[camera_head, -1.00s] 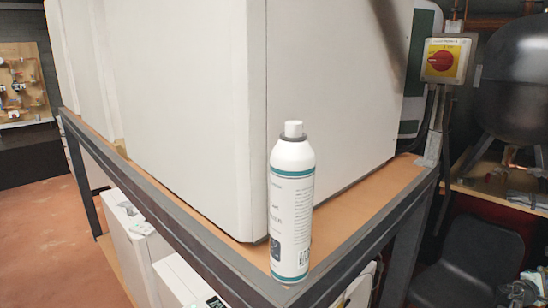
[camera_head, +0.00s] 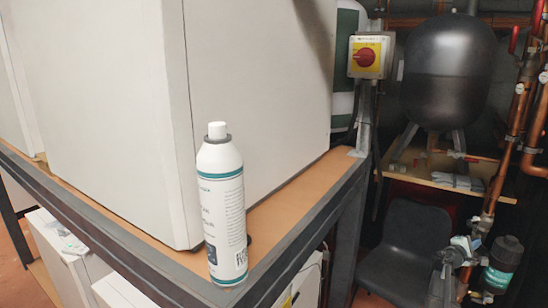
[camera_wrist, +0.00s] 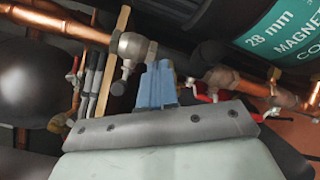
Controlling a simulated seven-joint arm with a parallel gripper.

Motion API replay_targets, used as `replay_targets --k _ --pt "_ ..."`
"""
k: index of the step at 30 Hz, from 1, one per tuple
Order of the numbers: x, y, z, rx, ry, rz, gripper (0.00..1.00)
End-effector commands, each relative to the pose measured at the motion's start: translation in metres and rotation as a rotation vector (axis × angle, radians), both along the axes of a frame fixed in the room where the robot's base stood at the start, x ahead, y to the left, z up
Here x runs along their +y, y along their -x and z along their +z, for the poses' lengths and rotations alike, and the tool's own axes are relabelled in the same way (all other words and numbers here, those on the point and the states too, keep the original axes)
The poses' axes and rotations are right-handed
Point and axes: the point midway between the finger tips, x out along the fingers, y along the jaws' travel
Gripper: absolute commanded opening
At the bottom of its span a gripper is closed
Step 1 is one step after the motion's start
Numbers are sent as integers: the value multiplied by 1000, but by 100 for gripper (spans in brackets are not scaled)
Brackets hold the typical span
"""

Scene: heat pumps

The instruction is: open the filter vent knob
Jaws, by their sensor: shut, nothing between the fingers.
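The magnetic filter is a dark cylinder with a teal label (camera_head: 500,278) at the lower right of the head view. Its label, with "28 mm" on it, fills the upper right of the wrist view (camera_wrist: 285,35). I cannot make out for certain which part is its vent knob. A dark round cap (camera_wrist: 210,53) sits on the pipe fitting left of the label. My gripper (camera_wrist: 160,68) shows in the wrist view with its blue fingers together and empty, in front of the pipework between two metal fittings.
Copper pipes (camera_head: 540,120) run down the right side. A black tank (camera_head: 452,70) stands on a shelf, with a dark chair (camera_head: 405,250) below. A spray can (camera_head: 222,205) stands on the bench corner. Red-handled valves (camera_wrist: 200,92) lie close to my gripper.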

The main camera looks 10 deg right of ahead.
Motion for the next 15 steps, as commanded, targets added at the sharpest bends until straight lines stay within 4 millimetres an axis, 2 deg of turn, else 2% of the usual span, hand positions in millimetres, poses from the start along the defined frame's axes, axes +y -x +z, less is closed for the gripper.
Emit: replay_targets --k 1,15 --pt "-6 -8 1 -1 0 1 0" --pt "5 -8 -1 3 -7 9 0"
